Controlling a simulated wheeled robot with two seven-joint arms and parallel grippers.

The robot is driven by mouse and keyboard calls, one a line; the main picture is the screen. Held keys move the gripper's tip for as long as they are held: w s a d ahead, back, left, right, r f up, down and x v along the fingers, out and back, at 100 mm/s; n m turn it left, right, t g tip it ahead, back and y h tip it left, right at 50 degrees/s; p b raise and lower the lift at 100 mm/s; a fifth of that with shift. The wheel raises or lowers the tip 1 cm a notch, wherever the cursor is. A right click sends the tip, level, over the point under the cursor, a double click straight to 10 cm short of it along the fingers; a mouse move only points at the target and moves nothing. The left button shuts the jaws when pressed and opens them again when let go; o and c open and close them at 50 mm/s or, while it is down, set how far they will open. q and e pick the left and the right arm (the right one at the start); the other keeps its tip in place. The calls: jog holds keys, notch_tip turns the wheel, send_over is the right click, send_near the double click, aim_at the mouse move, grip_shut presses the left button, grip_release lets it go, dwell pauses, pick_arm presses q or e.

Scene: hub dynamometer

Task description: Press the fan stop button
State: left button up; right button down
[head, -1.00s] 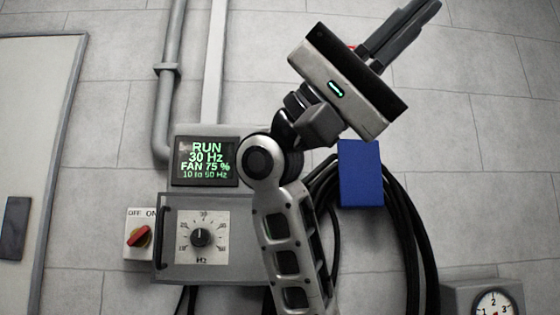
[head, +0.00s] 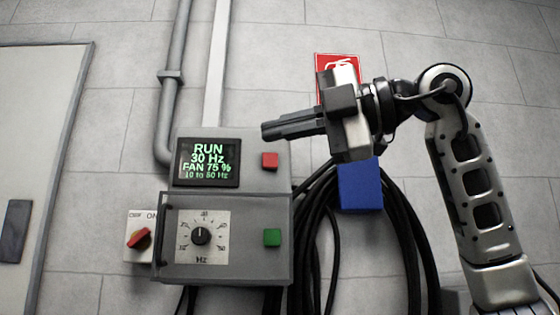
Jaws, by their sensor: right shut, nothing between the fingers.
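The control box (head: 258,203) is on the wall, left of the middle in the head view. A red square button (head: 269,160) sits at its upper right, beside the display (head: 207,162), which reads RUN, 30 Hz, FAN 75 %, 10 to 50 Hz. A green square button (head: 272,237) is lower down on the box. My right gripper (head: 264,131) is shut and empty. Its fingers point left, and their tips appear just above the red button, apart from it in the picture. I cannot tell how far the tips are from the wall. My left gripper is out of view.
A dial (head: 201,235) marked Hz is on the box's lower cover. A red rotary OFF/ON switch (head: 139,238) is at its left. Black cables (head: 320,213) hang from a blue block (head: 360,187) at the right. A red sign (head: 322,66) is behind my gripper.

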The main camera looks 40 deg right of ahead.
aim_at(265, 160)
jog(key=d+r+m+t+h, duration=0.2)
jog(key=d+m+t+h, duration=0.2)
jog(key=d, duration=0.5)
jog(key=shift+w+d+m+h, duration=0.35)
jog(key=shift+w+m+h, duration=0.1)
jog(key=shift+h, duration=0.65)
